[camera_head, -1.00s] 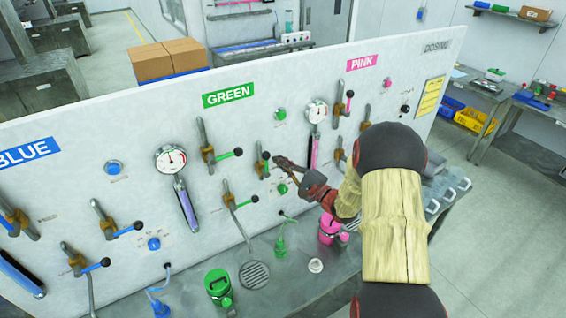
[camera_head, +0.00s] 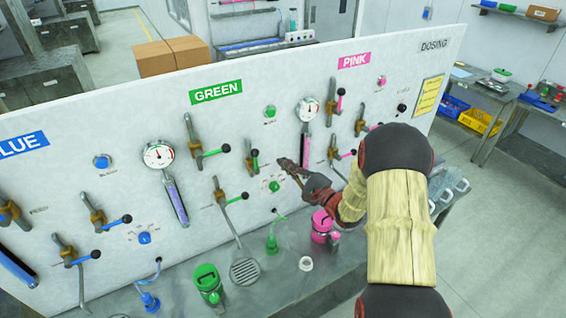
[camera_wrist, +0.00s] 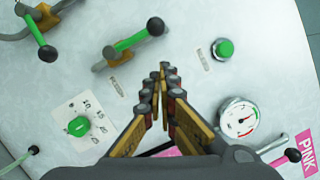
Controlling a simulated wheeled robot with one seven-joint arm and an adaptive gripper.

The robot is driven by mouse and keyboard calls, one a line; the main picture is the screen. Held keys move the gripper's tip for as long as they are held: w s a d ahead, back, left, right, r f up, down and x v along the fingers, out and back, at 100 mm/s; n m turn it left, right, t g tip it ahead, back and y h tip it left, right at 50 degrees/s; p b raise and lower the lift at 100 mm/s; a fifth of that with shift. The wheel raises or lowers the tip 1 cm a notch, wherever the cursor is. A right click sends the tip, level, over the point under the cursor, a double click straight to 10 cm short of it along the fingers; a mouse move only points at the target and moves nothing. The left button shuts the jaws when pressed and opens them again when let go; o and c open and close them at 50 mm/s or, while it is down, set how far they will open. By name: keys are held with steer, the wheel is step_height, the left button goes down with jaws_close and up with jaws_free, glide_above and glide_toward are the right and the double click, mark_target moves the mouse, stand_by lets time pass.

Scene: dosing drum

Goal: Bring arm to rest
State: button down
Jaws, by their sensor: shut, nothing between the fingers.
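My gripper (camera_head: 284,163) is in front of the white panel, between the green valves and the pink section. It is shut and empty. In the wrist view my gripper (camera_wrist: 163,72) shows its fingers together, with the panel behind the tips. A green-handled valve (camera_head: 252,160) is just left of the tips; it also shows in the wrist view (camera_wrist: 128,42). The green dial (camera_head: 274,186) is just below the tips, and it shows at the left in the wrist view (camera_wrist: 78,126). Whether the fingers touch the panel I cannot tell, but they seem apart from it.
A green canister (camera_head: 208,284) and a pink canister (camera_head: 321,224) stand on the grey bench (camera_head: 262,290). A small white cup (camera_head: 305,263) stands between them. The pink pressure gauge (camera_head: 308,108) and valve handles jut from the panel. Open floor (camera_head: 500,240) lies at right.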

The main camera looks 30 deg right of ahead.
steer(key=r+b+v, duration=0.1)
steer(key=v, duration=0.6)
steer(key=s+d+f+n+g+h, duration=0.1)
steer(key=d+f+n+g+h, duration=0.2)
steer(key=f, duration=0.4)
steer(key=s+d+f+n+g+h, duration=0.1)
steer(key=d+f+n+g+h, duration=0.2)
steer(key=f, duration=0.5)
steer(key=s+d+f+n+g+h+b, duration=0.35)
steer(key=s+d+g, duration=0.2)
steer(key=s, duration=0.35)
steer(key=s+a+r+n+g+y+b, duration=0.25)
steer(key=s+a+n+g+b, duration=0.35)
steer(key=s+a, duration=0.65)
steer(key=s+a+r+n+t+b, duration=0.2)
steer(key=a+b, duration=0.4)
steer(key=a, duration=0.3)
steer(key=s+a+r+n+t+y+b, duration=0.1)
steer(key=s+a+r+n+t+b, duration=0.1)
steer(key=a+b, duration=0.4)
steer(key=s+a, duration=0.1)
steer(key=a, duration=0.3)
steer(key=shift+s, duration=0.2)
